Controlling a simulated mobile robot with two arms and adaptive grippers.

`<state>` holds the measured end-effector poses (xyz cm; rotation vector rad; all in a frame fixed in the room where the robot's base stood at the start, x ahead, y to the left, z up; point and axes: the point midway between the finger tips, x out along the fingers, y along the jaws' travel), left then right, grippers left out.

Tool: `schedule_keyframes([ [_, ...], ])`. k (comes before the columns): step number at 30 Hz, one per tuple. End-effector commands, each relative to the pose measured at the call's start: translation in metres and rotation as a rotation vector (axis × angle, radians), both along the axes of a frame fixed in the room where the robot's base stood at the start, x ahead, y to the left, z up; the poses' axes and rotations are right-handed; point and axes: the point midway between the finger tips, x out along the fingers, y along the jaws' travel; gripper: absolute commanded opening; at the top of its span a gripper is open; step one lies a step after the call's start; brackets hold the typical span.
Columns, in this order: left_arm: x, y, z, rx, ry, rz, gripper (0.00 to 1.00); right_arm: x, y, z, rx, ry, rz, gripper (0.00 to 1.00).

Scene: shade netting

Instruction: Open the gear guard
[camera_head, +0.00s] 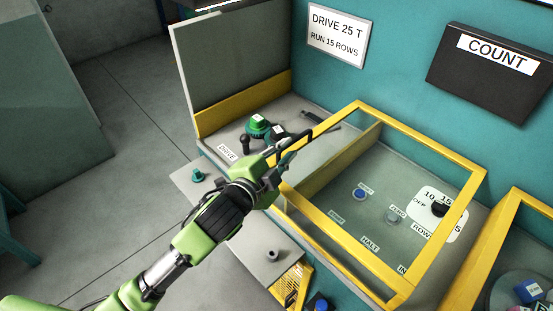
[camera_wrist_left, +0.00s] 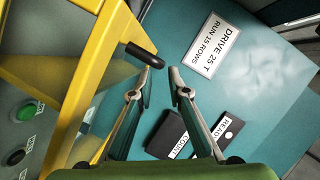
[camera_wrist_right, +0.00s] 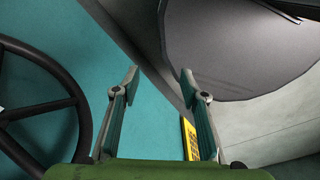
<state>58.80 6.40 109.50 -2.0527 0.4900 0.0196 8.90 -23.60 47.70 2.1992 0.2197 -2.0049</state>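A yellow-framed cover with a see-through window (camera_head: 425,143) lies over the dial compartment in the head view. A grey panel with a yellow lower band (camera_head: 240,105) stands upright beside the green gears (camera_head: 258,126). No label shows which one is the gear guard. My left gripper (camera_head: 290,147) is near the cover's left corner. In the left wrist view a black bar handle (camera_wrist_left: 143,54) juts from yellow framing, its rounded end close to my open fingertips (camera_wrist_left: 163,75); I cannot tell if they touch. My right gripper (camera_wrist_right: 160,77) is open and empty.
A "DRIVE 25 T / RUN 15 ROWS" sign (camera_head: 337,36) and a black COUNT box (camera_head: 492,72) are on the teal wall. Another yellow frame (camera_head: 491,248) stands at right. A black wheel (camera_wrist_right: 82,105) is left of my right gripper.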

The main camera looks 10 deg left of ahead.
Motion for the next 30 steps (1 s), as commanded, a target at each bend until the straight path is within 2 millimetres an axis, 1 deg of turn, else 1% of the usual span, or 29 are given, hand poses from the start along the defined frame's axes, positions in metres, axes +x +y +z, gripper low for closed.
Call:
schedule_keyframes([
  [1,-0.010,0.004,0.001,0.002,0.002,0.000,0.17,0.000,0.000,0.000,0.000,0.000,0.000,0.40],
  [3,-0.021,0.007,0.004,0.001,0.001,-0.001,0.17,0.000,0.000,0.000,0.000,0.000,0.000,0.40],
  [6,-0.033,0.012,0.007,0.001,0.001,0.000,0.17,0.000,0.001,0.000,0.001,0.000,0.000,0.40],
  [9,-0.042,0.015,0.009,0.000,0.002,0.000,0.17,0.000,0.001,0.000,0.001,0.000,0.000,0.40],
  [14,-0.047,0.017,0.010,0.000,0.002,0.000,0.17,0.000,0.001,0.000,0.001,0.000,0.000,0.40],
  [30,-0.046,0.017,0.010,0.000,0.002,0.001,0.17,0.000,0.001,0.000,0.001,-0.001,-0.001,0.40],
])
